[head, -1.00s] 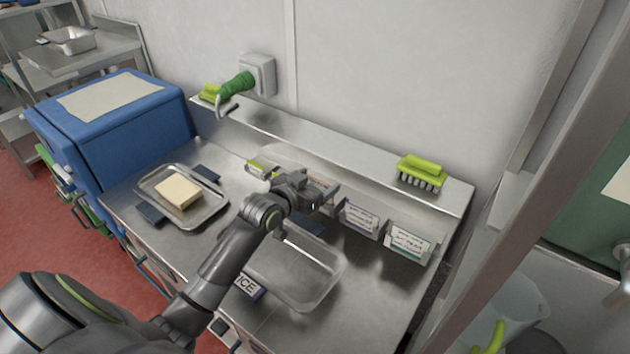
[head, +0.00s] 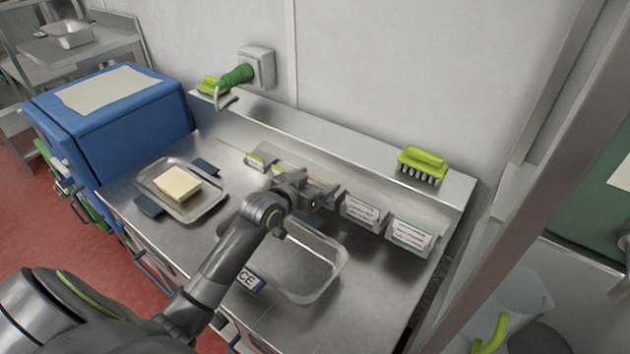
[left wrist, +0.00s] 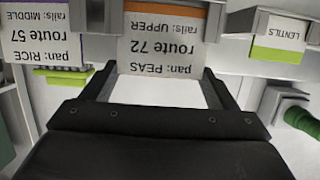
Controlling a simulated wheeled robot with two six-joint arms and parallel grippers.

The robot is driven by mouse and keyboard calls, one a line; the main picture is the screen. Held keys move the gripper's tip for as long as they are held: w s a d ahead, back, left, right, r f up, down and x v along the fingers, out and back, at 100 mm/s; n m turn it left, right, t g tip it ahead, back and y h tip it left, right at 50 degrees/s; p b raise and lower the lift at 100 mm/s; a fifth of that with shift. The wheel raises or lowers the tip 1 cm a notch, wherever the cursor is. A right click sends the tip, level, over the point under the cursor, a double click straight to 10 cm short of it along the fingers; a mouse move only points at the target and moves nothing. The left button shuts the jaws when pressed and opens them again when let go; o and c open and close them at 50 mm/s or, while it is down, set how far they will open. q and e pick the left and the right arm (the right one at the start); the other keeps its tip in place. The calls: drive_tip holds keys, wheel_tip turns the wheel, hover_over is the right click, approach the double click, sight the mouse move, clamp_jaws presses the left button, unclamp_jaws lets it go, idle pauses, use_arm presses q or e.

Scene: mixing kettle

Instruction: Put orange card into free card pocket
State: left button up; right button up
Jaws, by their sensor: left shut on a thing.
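The orange card (left wrist: 165,42) has an orange stripe and reads "pan: PEAS, route 72, rails: UPPER", upside down in the left wrist view. My left gripper (head: 322,195) is shut on it, with the fingers (left wrist: 160,85) at the card's near end. In the head view the gripper is at the row of card pockets below the back ledge and hides most of the card. I cannot tell how far the card sits inside a pocket. A purple-striped RICE card (left wrist: 48,38) stands in a pocket beside it; its pocket (head: 361,212) also shows in the head view. My right gripper is not in view.
A teal-striped card's pocket (head: 410,237) stands at the right end. A lime-edged LENTILS holder (left wrist: 285,35) is on the other side. Below the gripper is an empty clear pan (head: 318,285). A tray (head: 210,205) with a pale block is at left. A green brush (head: 423,162) lies on the ledge.

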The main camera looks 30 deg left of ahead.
use_arm(q)
drive_tip(key=shift+f, duration=0.2)
drive_tip(key=o, duration=0.9)
drive_tip(key=shift+c, duration=1)
drive_tip(key=shift+s+r+p, duration=0.25)
drive_tip(key=shift+s+p, duration=0.15)
drive_tip(key=shift+s, duration=0.05)
drive_tip(key=p+v, duration=0.3)
drive_tip(key=v, duration=0.3)
drive_tip(key=shift+p, duration=0.35)
